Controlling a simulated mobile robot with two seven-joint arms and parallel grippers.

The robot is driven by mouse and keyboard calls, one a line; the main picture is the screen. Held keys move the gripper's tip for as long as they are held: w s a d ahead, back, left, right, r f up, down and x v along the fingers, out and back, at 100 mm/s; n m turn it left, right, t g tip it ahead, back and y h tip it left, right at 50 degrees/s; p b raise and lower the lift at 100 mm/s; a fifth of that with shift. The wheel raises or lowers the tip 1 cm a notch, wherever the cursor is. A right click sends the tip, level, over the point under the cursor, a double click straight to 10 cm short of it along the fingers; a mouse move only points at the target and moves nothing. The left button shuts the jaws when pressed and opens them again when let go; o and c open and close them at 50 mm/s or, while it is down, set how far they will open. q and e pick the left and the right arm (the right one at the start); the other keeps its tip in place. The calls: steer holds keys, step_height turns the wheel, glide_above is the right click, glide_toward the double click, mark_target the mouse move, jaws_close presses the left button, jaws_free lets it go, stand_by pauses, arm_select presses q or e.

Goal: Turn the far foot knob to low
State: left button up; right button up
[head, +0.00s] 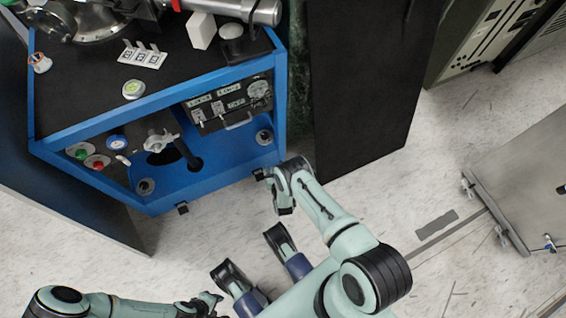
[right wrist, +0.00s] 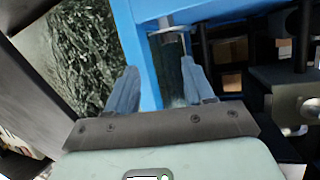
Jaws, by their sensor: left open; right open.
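The blue-framed cart (head: 238,178) stands at upper left in the head view. A small dark foot (head: 182,208) shows under its front edge, and another dark foot (head: 259,174) shows at its right front corner, beside my right arm. In the right wrist view my right gripper (right wrist: 160,84) is open. I cannot tell the knob's setting. My left gripper (head: 210,302) is open and empty at the bottom, away from the cart.
The cart carries a switch panel (head: 228,104), red and green buttons and metal vacuum parts. A dark panel (head: 360,85) stands right of it. A grey table-like surface (head: 530,180) is at the far right.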

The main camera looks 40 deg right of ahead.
arm_select(q)
step_height(320, 180, up, 14)
steer(key=w+p, duration=0.1)
steer(key=p, duration=1)
steer(key=shift+w+a+f+t, duration=0.15)
steer(key=shift+w+t, duration=0.1)
steer(key=shift+t, duration=0.05)
arm_select(e)
steer(key=s+a+r+g+y, duration=0.2)
steer(key=s+r+g, duration=0.1)
steer(key=s+r, duration=0.2)
steer(key=s+a+r+g+y, duration=0.2)
steer(key=s+a+r+g, duration=0.1)
steer(key=s+r, duration=0.2)
steer(key=shift+r, duration=1.35)
steer(key=shift+s+a, duration=0.1)
